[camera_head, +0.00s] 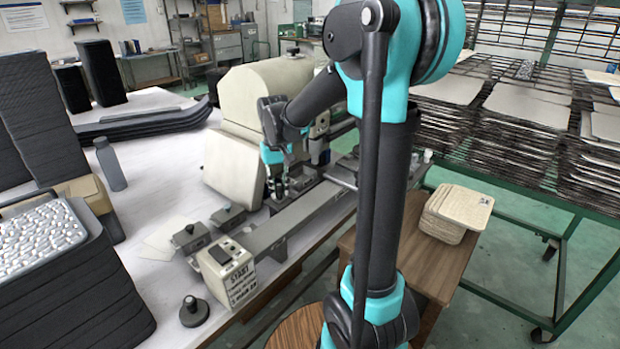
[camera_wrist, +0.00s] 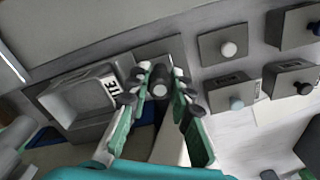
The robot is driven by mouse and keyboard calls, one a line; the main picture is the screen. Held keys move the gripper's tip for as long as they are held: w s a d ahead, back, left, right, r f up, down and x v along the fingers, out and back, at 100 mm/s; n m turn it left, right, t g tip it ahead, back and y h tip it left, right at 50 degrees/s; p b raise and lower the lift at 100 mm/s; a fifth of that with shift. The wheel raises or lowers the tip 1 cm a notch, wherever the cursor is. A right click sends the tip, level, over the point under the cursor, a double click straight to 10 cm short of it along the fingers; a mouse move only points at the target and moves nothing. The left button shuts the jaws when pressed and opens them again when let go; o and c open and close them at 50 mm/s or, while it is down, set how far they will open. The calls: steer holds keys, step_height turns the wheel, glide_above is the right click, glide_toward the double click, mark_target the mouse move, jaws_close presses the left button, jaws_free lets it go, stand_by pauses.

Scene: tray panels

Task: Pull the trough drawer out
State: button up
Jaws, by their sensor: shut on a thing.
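My gripper (camera_wrist: 160,88) is shut on a dark knob (camera_wrist: 159,78) with a pale end, in the middle of the wrist view. The knob stands out from a grey panel; this appears to be the trough drawer's handle, though its body is mostly hidden by the fingers. In the head view my gripper (camera_head: 279,186) is at the beige machine (camera_head: 283,95), beside the long grey rail; the knob is too small there to make out.
In the wrist view, small grey boxes with knobs (camera_wrist: 237,85) sit close right, and a labelled grey open housing (camera_wrist: 70,92) close left. In the head view, a START box (camera_head: 222,272), a bottle (camera_head: 111,165) and a black knobbed weight (camera_head: 194,314) stand on the white table.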

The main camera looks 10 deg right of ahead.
steer(key=shift+s+a, duration=0.75)
steer(key=shift+a, duration=0.3)
steer(key=shift+s+a, duration=0.75)
steer(key=shift+a, duration=0.3)
steer(key=o, duration=0.8)
steer(key=shift+r, duration=3.5)
steer(key=shift+s, duration=0.1)
